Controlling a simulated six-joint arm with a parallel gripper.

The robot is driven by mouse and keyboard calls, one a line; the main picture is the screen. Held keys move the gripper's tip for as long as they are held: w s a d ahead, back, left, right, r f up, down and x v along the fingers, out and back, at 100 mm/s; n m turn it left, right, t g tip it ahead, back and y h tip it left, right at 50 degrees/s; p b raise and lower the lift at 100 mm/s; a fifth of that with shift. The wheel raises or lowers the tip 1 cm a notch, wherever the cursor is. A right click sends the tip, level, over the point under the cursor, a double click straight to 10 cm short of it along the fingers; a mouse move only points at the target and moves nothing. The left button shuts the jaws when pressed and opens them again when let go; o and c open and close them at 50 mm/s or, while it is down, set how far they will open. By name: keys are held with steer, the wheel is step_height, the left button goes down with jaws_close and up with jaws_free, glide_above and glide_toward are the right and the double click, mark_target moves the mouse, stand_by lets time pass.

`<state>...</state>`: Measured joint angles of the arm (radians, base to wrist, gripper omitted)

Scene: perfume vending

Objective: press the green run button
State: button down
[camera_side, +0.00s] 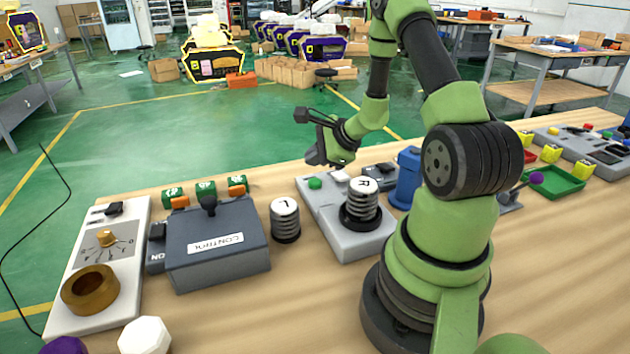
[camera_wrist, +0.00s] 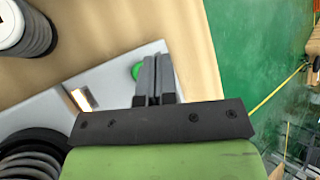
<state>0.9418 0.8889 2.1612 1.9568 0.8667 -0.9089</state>
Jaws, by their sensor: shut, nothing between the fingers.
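The green button (camera_side: 315,183) sits on the far left part of a light grey panel (camera_side: 366,245) in the side view. In the wrist view the green button (camera_wrist: 137,71) shows just left of my fingertips, partly hidden behind them. My gripper (camera_side: 317,158) is above the far edge of the panel, close to the button. In the wrist view my gripper (camera_wrist: 157,62) has its two fingers together with nothing between them. I cannot tell whether the fingers touch the button.
A white-topped spring piece marked R (camera_side: 362,200) stands on the panel. Another marked L (camera_side: 285,220) stands to its left. A grey CONTROL box (camera_side: 215,245) is further left. A blue container (camera_side: 405,178) stands right of the panel. A lit switch (camera_wrist: 83,99) lies beside the button.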

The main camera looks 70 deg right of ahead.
steer(key=shift+r, duration=1.25)
steer(key=a+r+n+g+y, duration=0.1)
steer(key=a+r+n+y, duration=0.4)
steer(key=a+r+n, duration=0.95)
steer(key=s+a+r+n+h, duration=0.1)
steer(key=s+a+r+n, duration=0.2)
steer(key=s+a+n, duration=0.1)
steer(key=s+a+r+n+g+h, duration=0.1)
steer(key=s+a+r+n, duration=0.2)
steer(key=s+a+n, duration=0.2)
steer(key=shift+s+a+h, duration=0.3)
steer(key=shift+s+a, duration=0.1)
steer(key=shift+s, duration=1.5)
steer(key=shift+r, duration=0.1)
stand_by(2.4)
